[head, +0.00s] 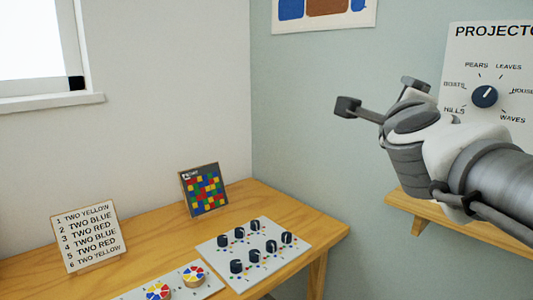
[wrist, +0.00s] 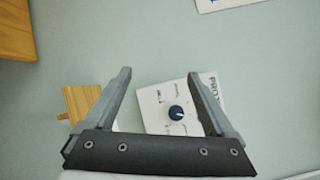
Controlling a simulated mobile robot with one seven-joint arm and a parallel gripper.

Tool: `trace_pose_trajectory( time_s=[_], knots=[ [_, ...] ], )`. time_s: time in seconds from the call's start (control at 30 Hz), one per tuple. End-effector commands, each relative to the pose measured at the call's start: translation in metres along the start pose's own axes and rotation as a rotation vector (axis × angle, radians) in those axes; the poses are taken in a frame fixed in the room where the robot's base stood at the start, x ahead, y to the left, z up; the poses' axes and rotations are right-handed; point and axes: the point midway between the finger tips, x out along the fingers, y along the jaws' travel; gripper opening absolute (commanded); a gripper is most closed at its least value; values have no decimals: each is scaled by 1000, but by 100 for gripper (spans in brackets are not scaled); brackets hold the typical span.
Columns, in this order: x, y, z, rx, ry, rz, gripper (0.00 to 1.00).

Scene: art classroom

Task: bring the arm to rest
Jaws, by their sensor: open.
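My gripper (head: 380,95) is raised at the right of the head view, in front of the blue-green wall. Its two fingers are spread apart with nothing between them. In the wrist view the open fingers (wrist: 159,75) frame the wall and the white projector panel (wrist: 152,100) with its dark dial (wrist: 176,113). The fingers look apart from the panel. In the head view the projector panel (head: 462,60) is on the wall behind my arm, and its dial (head: 484,96) has picture words around it. My arm covers the panel's lower part.
A wooden table (head: 285,212) holds a board with several dark knobs (head: 262,232), a board with colour wheels (head: 206,284), a list card (head: 88,237) and a mosaic picture (head: 203,190). A wooden shelf (head: 420,210) is below my arm. The air left of my gripper is clear.

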Motion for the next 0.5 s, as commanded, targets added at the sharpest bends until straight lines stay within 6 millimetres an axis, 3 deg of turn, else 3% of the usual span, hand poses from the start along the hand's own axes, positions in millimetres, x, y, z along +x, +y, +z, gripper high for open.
trace_pose_trajectory(
  time_s=[0.1,0.27,0.37,0.5],
  knots=[
    [-22,43,30,-317,-184,126,89],
    [-65,113,44,-760,-429,302,89],
    [-99,159,35,-1032,-580,420,89],
    [-149,214,2,-1388,-784,592,89]
  ],
)
